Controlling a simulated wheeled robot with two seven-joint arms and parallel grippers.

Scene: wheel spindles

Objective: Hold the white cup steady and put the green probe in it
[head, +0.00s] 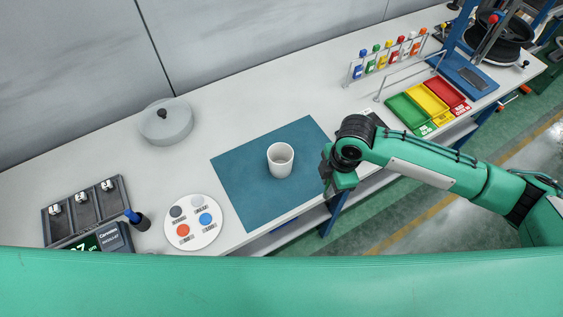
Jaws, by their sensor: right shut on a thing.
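The white cup (280,174) stands upright and open-topped on the blue mat (240,190). My right gripper (327,172) is just right of the cup, over the mat's right edge, apart from the cup. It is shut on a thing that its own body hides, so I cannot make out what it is. I cannot pick out the green probe for certain. A green-topped piece (373,57) is in the rack at the back, too small to identify. My left gripper is not in view.
A rack (350,78) of coloured pieces and green, yellow and red trays (428,103) stand at the back right. A grey lidded pot (166,125), a round disc with coloured spots (188,243) and a dark device (85,210) are left of the mat.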

